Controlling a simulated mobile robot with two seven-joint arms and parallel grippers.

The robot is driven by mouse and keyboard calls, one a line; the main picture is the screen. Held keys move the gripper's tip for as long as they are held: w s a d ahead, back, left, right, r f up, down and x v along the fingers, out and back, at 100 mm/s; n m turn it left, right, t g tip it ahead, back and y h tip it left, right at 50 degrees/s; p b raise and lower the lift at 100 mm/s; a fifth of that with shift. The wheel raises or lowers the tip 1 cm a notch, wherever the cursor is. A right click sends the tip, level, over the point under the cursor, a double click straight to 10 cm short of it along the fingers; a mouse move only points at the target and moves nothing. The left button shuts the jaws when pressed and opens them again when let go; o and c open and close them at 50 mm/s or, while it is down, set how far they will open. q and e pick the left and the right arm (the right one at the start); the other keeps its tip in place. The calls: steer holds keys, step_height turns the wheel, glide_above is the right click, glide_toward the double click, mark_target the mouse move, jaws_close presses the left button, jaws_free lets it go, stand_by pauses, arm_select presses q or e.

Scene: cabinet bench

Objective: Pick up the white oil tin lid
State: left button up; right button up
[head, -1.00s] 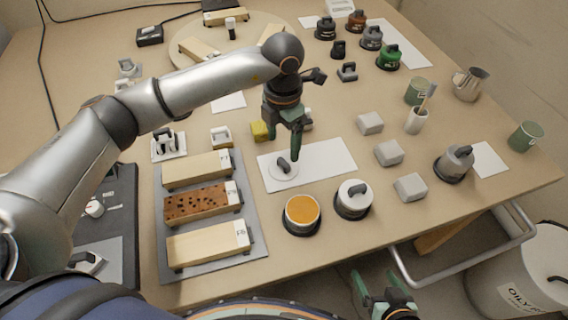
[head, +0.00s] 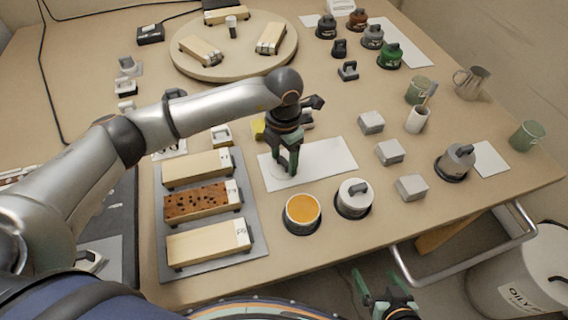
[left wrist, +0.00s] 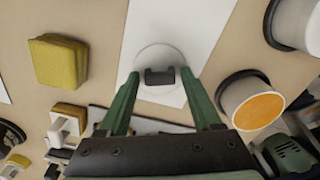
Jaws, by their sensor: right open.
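The white round lid (left wrist: 160,56) with a dark handle (left wrist: 160,76) lies on a white sheet (head: 325,160). In the head view it is mostly hidden by my left gripper (head: 287,172). My left gripper (left wrist: 160,72) is down over the lid, its fingers on either side of the handle, with a gap showing on both sides. An open tin of orange oil (head: 302,212) stands in front of the sheet; it also shows in the left wrist view (left wrist: 258,110). My right gripper (head: 375,288) is open and empty, low beyond the bench's front edge.
A white lidded tin (head: 354,197) stands right of the open tin. Several grey blocks (head: 389,152) lie further right. A grey tray (head: 205,262) with wooden blocks is on the left. A yellow sponge (left wrist: 58,62) lies beside the sheet. A drawer handle (head: 470,250) juts out in front.

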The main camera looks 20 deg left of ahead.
arm_select(q)
jaws_close()
stand_by(0.3)
steer(key=shift+r, duration=0.15)
